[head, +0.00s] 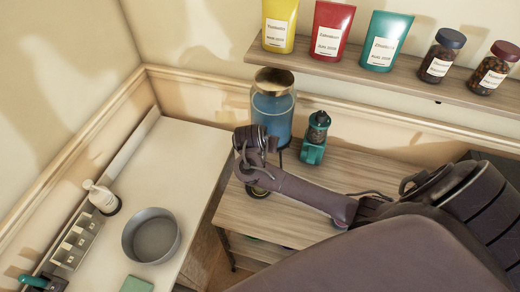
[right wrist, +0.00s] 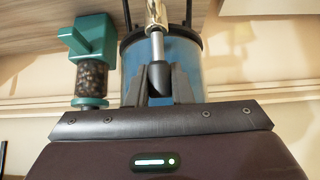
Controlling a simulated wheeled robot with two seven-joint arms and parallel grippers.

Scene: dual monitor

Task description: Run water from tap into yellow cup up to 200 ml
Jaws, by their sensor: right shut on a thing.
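The blue water dispenser (head: 273,108) with a gold lid stands on the wooden counter against the back wall. In the right wrist view its brass tap (right wrist: 155,12) shows, with a silver stem ending in a dark tap lever (right wrist: 157,78). My right gripper (right wrist: 159,85) is shut on this tap lever, in front of the dispenser. In the head view the right gripper (head: 246,142) covers the tap. A small round rim (head: 257,192) shows just below my right arm; I cannot tell whether it is the yellow cup. Any water flow or level is hidden. My left gripper is out of view.
A teal grinder (head: 313,150) stands close right of the dispenser. A shelf (head: 350,68) with several bags and jars runs above. On the white counter (head: 175,185) are a grey bowl (head: 151,236) and a white bottle (head: 101,197). A gap separates the counters.

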